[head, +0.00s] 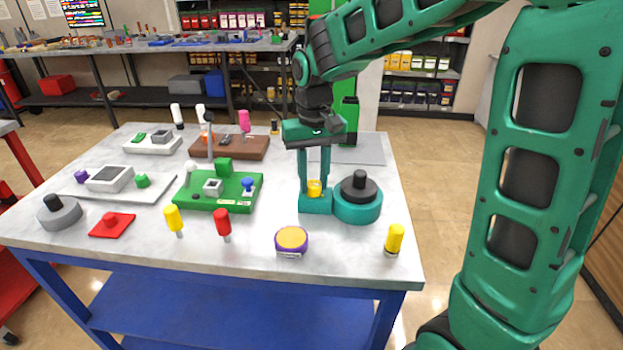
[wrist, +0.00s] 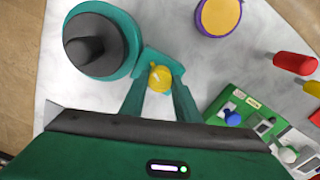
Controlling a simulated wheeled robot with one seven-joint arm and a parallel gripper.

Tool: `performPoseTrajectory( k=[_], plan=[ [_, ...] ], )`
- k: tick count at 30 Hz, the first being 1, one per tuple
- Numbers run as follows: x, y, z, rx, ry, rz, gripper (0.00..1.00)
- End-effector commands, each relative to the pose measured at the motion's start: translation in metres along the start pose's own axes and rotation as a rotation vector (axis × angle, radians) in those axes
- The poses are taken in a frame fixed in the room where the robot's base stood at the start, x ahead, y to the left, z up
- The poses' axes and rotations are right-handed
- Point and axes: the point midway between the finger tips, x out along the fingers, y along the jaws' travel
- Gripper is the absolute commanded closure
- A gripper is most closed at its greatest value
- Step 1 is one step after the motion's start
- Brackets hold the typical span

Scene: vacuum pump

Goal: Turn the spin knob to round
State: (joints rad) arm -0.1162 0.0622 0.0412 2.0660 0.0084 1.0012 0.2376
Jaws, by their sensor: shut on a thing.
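The yellow spin knob (head: 314,188) stands on the teal base block (head: 316,205) of the vacuum pump. The pump's round teal body (head: 358,206), with a dark grey cone-shaped top (head: 358,187), adjoins it on the right. My gripper (head: 315,183) points straight down, its two teal fingers either side of the knob and shut on it. In the wrist view the knob (wrist: 159,78) shows between the fingertips (wrist: 159,85), and the dark top (wrist: 90,45) is at upper left. Any markings for the knob's setting are too small to read.
A green board (head: 240,199) with small parts stands left of the pump. A purple and yellow round thing (head: 291,240) and a yellow-handled piece (head: 394,238) stand near the table's front edge. Bare table lies between them.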

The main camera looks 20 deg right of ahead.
Motion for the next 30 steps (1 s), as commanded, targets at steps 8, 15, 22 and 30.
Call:
performPoseTrajectory(
  k=[8,15,22,30],
  plan=[
    [-0.0022,-0.0009,-0.0035,0.26,0.011,-0.004,0.93],
    [-0.0021,-0.0007,-0.0034,0.488,0.01,-0.005,0.93],
    [-0.0021,-0.0012,-0.0033,0.699,0.009,-0.006,0.93],
    [-0.0021,-0.0017,-0.0032,0.899,0.009,-0.008,0.93]
  ],
)
